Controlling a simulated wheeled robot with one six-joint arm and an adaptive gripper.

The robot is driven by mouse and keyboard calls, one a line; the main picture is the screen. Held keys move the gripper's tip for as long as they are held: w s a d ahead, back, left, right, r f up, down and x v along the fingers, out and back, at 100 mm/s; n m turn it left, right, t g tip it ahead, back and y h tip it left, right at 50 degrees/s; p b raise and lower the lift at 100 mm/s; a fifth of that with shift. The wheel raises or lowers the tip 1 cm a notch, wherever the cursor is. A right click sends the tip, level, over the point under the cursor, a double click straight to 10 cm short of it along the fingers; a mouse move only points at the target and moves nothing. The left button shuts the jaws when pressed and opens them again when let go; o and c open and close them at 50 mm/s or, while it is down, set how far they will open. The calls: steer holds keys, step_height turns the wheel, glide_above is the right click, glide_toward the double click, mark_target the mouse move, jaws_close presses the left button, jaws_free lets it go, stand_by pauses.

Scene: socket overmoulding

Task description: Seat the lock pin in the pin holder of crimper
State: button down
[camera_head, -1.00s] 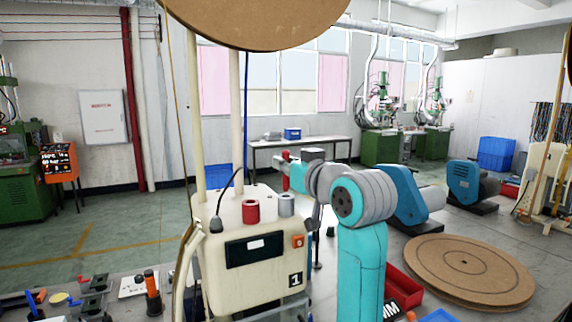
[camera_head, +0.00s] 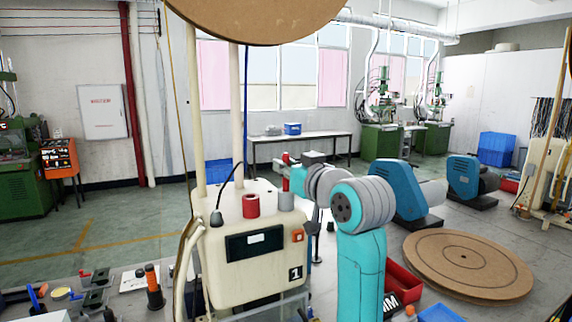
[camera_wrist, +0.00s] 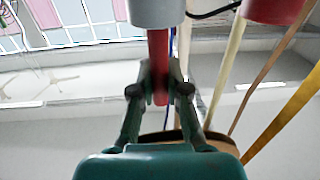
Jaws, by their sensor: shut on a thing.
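The crimper (camera_head: 225,268) is a cream machine marked 1, in the middle of the head view. On its top stand a red cylinder (camera_head: 250,206) and a grey cylinder (camera_head: 286,201); I cannot tell which is the pin holder. My gripper (camera_head: 287,178) is behind and above the grey cylinder in that view. In the wrist view my gripper (camera_wrist: 160,88) is shut on a slim red rod, the lock pin (camera_wrist: 158,60). The pin's upper end is hidden by the grey cylinder (camera_wrist: 158,10); I cannot tell whether they touch. The red cylinder (camera_wrist: 272,8) is to the right.
Cream posts (camera_head: 198,110) rise from the crimper to a large brown disc (camera_head: 250,18) overhead. A black cable (camera_head: 228,188) arches over its top. A brown round stack (camera_head: 468,265) lies on the floor at right. Small tools crowd the bench at lower left.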

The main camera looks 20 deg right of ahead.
mark_target(287, 190)
steer(key=shift+f, duration=1.55)
steer(key=c, duration=1.1)
jaws_free()
steer(key=shift+s, duration=0.15)
steer(key=s, duration=0.7)
steer(key=s+d, duration=0.1)
steer(key=s, duration=0.3)
steer(key=shift+s, duration=0.35)
